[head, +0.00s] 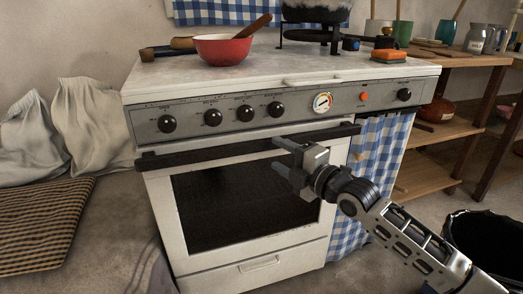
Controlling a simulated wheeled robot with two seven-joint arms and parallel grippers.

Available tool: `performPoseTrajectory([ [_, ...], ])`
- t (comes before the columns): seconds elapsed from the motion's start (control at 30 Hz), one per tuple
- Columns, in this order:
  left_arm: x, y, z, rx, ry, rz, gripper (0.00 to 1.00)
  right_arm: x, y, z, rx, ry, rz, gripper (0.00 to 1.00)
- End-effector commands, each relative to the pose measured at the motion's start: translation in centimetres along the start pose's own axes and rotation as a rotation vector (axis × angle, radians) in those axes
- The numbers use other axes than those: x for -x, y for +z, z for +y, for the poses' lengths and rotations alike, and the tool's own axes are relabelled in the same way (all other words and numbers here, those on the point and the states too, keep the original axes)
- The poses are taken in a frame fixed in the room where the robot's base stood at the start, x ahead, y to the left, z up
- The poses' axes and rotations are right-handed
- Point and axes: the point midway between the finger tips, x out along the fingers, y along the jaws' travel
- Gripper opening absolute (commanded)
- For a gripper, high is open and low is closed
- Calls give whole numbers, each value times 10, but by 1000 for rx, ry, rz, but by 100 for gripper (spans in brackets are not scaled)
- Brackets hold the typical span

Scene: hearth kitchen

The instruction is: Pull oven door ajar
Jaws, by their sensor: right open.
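The white oven door (160,209) with a dark glass window (230,205) is on the front of the stove, below a grey control panel (190,128) with black knobs. A long dark handle bar (200,155) runs across the top of the door. The door looks shut, or very nearly so. My right gripper (280,160) is open at the right part of the handle, its fingers pointing left. I cannot tell whether the fingers touch or straddle the bar. My left gripper is out of view.
A red bowl (222,50) with a wooden spoon and a dark pot (315,12) are on the stove top. Wooden shelves (450,130) stand at right, with a black bin (485,240) in front. White sacks (90,125) and a woven mat (42,225) lie at left.

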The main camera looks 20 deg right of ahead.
Motion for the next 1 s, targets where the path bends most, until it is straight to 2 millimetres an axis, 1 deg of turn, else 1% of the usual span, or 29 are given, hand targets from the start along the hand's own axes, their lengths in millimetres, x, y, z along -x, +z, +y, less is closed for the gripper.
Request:
performPoseTrajectory([
  [0.03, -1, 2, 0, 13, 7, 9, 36, -13, 0, -2, -2, 4, -1, 51],
  [0.1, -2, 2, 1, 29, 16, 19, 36, -27, 0, -2, -3, 4, 0, 51],
  [0.2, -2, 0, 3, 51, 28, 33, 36, -44, -1, -2, -2, 2, 1, 51],
  [0.3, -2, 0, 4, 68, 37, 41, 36, -58, 0, -2, -1, 1, -1, 51],
  [0.4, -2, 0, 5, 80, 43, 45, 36, -66, 0, -1, -1, 0, 0, 51],
  [0.5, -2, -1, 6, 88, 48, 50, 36, -70, 0, -1, 0, -1, 1, 51],
  [0.77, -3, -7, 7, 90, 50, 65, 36, -71, 0, -1, 0, -2, 0, 51],
  [0.87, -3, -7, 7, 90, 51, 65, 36, -71, 0, -1, 0, -2, 0, 26],
  [0.9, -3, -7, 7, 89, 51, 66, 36, -71, 0, -1, 0, -2, 0, 15],
  [0.93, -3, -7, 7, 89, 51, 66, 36, -71, 0, -1, 0, -2, 0, 6],
  [0.97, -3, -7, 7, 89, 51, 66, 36, -71, 0, -1, 0, -2, 0, 0],
  [1.0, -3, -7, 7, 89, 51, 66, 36, -71, 0, -1, 0, -2, 0, 0],
])
